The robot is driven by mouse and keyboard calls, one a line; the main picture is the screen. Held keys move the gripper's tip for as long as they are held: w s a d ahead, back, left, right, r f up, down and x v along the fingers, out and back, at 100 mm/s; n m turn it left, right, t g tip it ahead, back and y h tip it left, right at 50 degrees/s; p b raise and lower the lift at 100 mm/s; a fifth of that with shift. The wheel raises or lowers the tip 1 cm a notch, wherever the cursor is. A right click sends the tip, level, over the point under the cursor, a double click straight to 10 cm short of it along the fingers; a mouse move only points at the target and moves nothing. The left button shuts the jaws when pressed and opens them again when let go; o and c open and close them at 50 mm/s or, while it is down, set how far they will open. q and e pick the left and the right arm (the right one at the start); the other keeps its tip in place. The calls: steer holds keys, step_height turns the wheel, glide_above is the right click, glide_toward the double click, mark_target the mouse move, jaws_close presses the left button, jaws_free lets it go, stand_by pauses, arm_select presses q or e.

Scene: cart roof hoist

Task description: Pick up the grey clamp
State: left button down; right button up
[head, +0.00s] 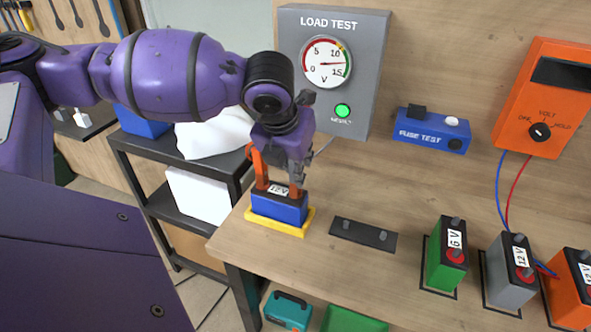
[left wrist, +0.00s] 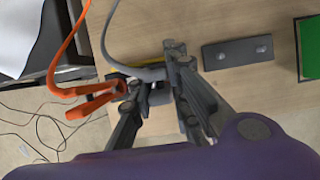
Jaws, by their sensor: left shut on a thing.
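My left gripper (head: 290,158) points down over a blue battery (head: 279,208) with a 12 V label. It is shut on the grey clamp (head: 297,175), which is largely hidden by the fingers. In the left wrist view my left gripper (left wrist: 163,85) has the clamp's grey cable (left wrist: 145,72) running in between its fingers. An orange clamp (head: 260,170) stands at the battery's left end, beside my fingers; it also shows in the left wrist view (left wrist: 92,98). Whether the grey clamp touches the battery's right terminal is hard to tell. My right gripper is in neither view.
The battery stands on a yellow tray (head: 301,226) at the bench's left edge. A dark plate (head: 362,235) lies to its right. Green (head: 446,260), grey (head: 508,277) and orange (head: 572,292) batteries stand farther right. The load test panel (head: 370,70) rises behind.

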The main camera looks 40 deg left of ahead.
arm_select(q)
steer(key=shift+r, duration=0.1)
steer(key=shift+r, duration=0.2)
step_height(320, 180, up, 3)
steer(key=shift+s+r, duration=0.1)
steer(key=shift+r, duration=0.05)
steer(key=s+d+r+p, duration=0.2)
steer(key=s+r+p, duration=0.1)
steer(key=s, duration=0.3)
steer(key=s+d+r+p, duration=0.2)
steer(key=s+r+p, duration=0.1)
steer(key=s+r, duration=0.3)
steer(key=shift+s+d, duration=0.3)
steer(key=shift+s, duration=0.2)
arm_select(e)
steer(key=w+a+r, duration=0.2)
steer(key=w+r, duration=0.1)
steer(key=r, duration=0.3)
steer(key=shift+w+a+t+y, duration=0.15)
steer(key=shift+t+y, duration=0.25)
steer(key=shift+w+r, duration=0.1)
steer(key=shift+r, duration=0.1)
